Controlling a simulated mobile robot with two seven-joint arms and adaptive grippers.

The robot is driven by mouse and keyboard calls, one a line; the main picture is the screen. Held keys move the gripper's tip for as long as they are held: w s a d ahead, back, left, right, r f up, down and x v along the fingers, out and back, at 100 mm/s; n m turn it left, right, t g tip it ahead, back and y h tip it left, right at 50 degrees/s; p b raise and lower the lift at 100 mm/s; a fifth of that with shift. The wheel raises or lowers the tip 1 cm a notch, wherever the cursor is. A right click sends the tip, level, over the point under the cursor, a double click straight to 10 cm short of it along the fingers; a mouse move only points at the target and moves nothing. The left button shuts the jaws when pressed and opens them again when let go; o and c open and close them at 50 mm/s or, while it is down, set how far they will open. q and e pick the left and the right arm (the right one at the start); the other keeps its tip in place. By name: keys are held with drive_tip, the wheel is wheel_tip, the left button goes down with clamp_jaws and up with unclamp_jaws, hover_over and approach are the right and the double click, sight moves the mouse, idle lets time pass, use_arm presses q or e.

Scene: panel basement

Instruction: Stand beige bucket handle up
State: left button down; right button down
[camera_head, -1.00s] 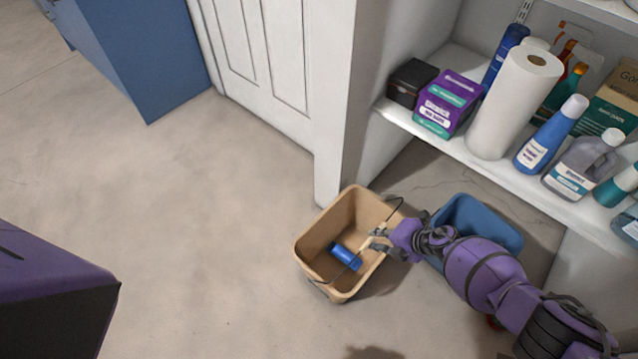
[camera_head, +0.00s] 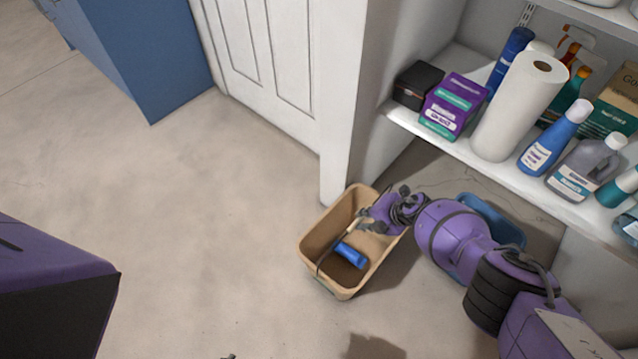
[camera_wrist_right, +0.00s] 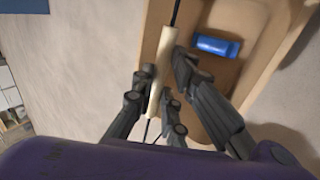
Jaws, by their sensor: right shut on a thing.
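The beige bucket (camera_head: 340,288) stands on the floor with its opening facing up in the head view; whether its base is slightly raised I cannot tell. It fills the upper right of the right wrist view (camera_wrist_right: 215,12). Its thin dark handle has a cream grip (camera_wrist_right: 158,85), with the wire crossing above the opening. My right gripper (camera_head: 362,222) is shut on this grip, over the bucket's opening. In the wrist view its fingers (camera_wrist_right: 158,92) lie on both sides of the grip. A blue object (camera_head: 351,254) lies inside the bucket. My left gripper is out of view.
A blue bin (camera_head: 492,215) stands under the shelf, partly hidden by my right arm. The shelf (camera_head: 475,150) holds a paper roll (camera_head: 518,108), bottles and boxes. A white wall end (camera_head: 345,130) rises just behind the bucket. The floor (camera_head: 200,240) to the left is clear.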

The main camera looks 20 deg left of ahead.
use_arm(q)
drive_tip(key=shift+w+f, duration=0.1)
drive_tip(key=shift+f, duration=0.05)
use_arm(e)
drive_tip(key=shift+w+a+r, duration=0.1)
drive_tip(key=shift+w+a, duration=0.1)
drive_tip(key=shift+a, duration=0.3)
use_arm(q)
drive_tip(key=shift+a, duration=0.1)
use_arm(e)
drive_tip(key=c, duration=1.7)
unclamp_jaws()
drive_tip(key=shift+c, duration=0.2)
drive_tip(key=shift+w+d+r, duration=0.2)
drive_tip(key=shift+d+r, duration=0.15)
drive_tip(key=shift+r, duration=0.15)
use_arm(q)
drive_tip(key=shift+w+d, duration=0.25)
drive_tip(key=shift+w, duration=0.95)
use_arm(e)
drive_tip(key=v, duration=1.1)
drive_tip(key=shift+s, duration=0.3)
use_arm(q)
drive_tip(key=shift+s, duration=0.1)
use_arm(e)
drive_tip(key=shift+f, duration=0.1)
